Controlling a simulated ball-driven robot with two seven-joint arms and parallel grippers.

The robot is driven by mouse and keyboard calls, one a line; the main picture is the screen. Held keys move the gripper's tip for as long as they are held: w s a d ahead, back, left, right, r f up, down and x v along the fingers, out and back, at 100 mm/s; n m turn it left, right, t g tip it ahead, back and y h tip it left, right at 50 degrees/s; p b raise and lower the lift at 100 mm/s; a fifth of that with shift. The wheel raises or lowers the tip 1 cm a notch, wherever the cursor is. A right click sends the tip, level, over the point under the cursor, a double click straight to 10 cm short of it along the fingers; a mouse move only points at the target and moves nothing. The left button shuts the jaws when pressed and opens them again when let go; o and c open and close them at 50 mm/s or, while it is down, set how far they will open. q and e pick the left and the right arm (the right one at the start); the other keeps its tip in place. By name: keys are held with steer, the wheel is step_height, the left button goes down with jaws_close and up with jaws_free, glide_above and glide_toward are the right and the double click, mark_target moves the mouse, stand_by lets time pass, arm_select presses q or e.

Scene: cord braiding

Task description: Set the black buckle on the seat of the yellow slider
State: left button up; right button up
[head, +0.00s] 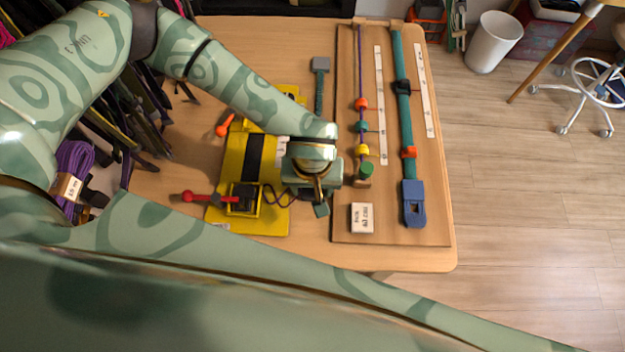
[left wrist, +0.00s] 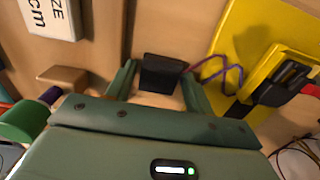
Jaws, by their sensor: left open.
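The black buckle (left wrist: 160,72) sits on the wooden surface in the left wrist view, between the fingers of my left gripper (left wrist: 158,90). The jaws are open with a small gap visible beside the buckle. In the head view, my left gripper (head: 318,192) hides the buckle. Purple and red cords (left wrist: 215,72) run from beside the buckle to the yellow fixture. The likely yellow slider (head: 233,206), a yellow block with a black top and red handle, stands on the yellow plate (head: 262,222), left of my gripper. My right gripper is out of view.
A wooden board (head: 345,225) on the right holds a purple cord with coloured beads, a teal strap (head: 400,60) and a white label block (head: 362,217). Orange (head: 225,124) and red (head: 200,196) handles stick out left.

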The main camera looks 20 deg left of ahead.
mark_target(312, 190)
arm_select(q)
steer(key=c, duration=0.7)
steer(key=shift+r, duration=0.15)
steer(key=shift+r+p, duration=2.35)
steer(key=shift+r, duration=0.5)
